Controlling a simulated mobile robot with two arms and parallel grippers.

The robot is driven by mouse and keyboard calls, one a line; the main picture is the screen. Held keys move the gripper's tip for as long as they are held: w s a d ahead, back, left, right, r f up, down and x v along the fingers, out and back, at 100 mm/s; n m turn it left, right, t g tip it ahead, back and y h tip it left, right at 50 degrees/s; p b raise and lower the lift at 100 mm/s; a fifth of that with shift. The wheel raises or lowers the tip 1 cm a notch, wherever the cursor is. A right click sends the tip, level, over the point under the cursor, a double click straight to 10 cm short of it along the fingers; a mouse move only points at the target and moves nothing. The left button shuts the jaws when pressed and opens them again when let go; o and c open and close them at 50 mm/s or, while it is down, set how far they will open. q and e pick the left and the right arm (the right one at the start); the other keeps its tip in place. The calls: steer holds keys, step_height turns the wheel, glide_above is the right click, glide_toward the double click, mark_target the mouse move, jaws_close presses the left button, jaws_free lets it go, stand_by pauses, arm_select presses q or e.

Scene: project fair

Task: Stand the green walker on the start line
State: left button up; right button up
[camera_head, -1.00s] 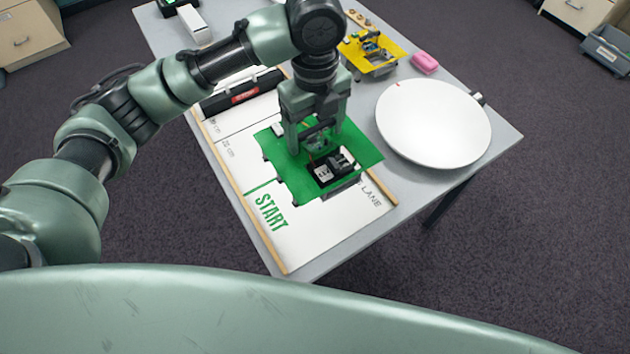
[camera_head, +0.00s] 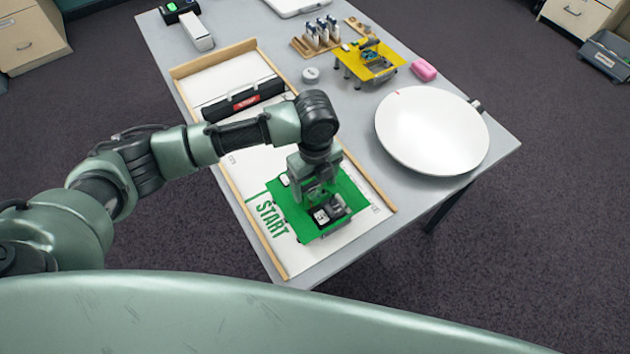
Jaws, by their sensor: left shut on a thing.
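The green walker (camera_head: 345,191) is a flat green plate with a dark and white module on top and short legs below. My left gripper (camera_head: 322,196) points down and is shut on it, near the plate's middle. The walker is over the near end of the white lane board (camera_head: 338,236), right of the green START lettering (camera_head: 272,218). The start line (camera_head: 256,195) shows as a short green stroke at the plate's left; the rest is hidden under the walker. I cannot tell whether its feet touch the board. My right gripper is not in view.
A black case with a red label (camera_head: 245,98) lies across the lane farther back. A large white disc (camera_head: 432,130) is to the right. A yellow walker (camera_head: 371,64), a pink block (camera_head: 424,70) and a rack of small bottles (camera_head: 318,36) stand behind. Wooden rails (camera_head: 262,236) edge the lane.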

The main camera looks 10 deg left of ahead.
arm_select(q)
steer(key=shift+f, duration=0.1)
steer(key=o, duration=1.5)
steer(key=shift+o, duration=0.2)
step_height(320, 180, up, 12)
steer(key=b, duration=0.1)
steer(key=shift+b, duration=0.3)
